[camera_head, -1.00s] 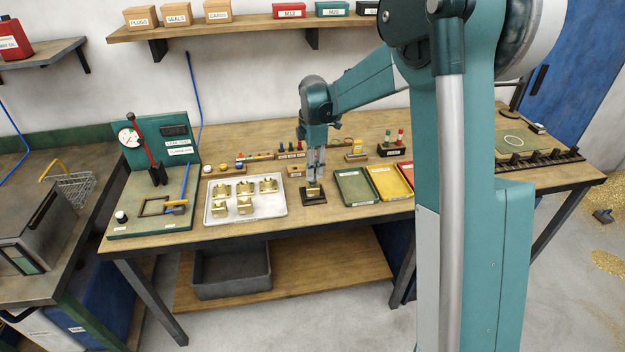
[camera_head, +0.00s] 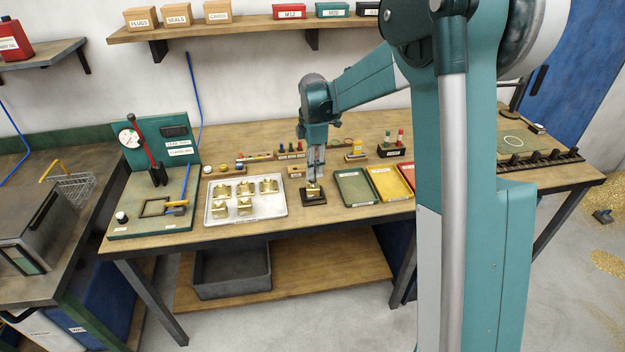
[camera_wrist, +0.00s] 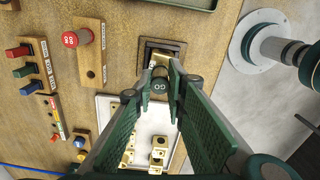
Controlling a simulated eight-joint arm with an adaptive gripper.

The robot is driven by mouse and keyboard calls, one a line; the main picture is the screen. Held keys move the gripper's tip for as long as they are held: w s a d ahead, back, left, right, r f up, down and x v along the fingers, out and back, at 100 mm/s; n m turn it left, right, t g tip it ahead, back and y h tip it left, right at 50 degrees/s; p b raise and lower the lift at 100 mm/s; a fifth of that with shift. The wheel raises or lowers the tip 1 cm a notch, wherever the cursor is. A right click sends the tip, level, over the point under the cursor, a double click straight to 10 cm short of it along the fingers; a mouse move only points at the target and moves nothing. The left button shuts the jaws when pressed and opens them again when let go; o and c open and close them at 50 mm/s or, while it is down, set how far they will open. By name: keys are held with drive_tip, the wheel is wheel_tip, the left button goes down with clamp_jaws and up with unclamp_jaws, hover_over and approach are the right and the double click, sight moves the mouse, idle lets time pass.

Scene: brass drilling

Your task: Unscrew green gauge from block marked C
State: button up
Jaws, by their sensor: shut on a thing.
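A brass block (camera_head: 314,190) sits in a dark square fixture (camera_head: 313,200) at the front middle of the bench. My gripper (camera_head: 315,177) points straight down above it. In the wrist view my gripper (camera_wrist: 161,84) is shut on the green gauge (camera_wrist: 160,88), whose end reads "GO". The gauge stands over the brass block (camera_wrist: 158,60) in the fixture (camera_wrist: 173,46). My fingers hide much of the gauge and part of the block, so I cannot tell how deep its thread sits. No letter C is readable on the block.
A pale tray (camera_head: 220,215) with several brass blocks lies just left of the fixture. Green (camera_head: 352,187) and yellow (camera_head: 388,182) trays lie to the right. A small wooden stand (camera_head: 296,172) and gauge racks (camera_head: 290,154) stand behind. Bare bench lies in front.

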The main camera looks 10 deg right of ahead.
drive_tip(key=shift+r+p, duration=0.9)
drive_tip(key=shift+r, duration=1.2)
drive_tip(key=shift+w, duration=0.1)
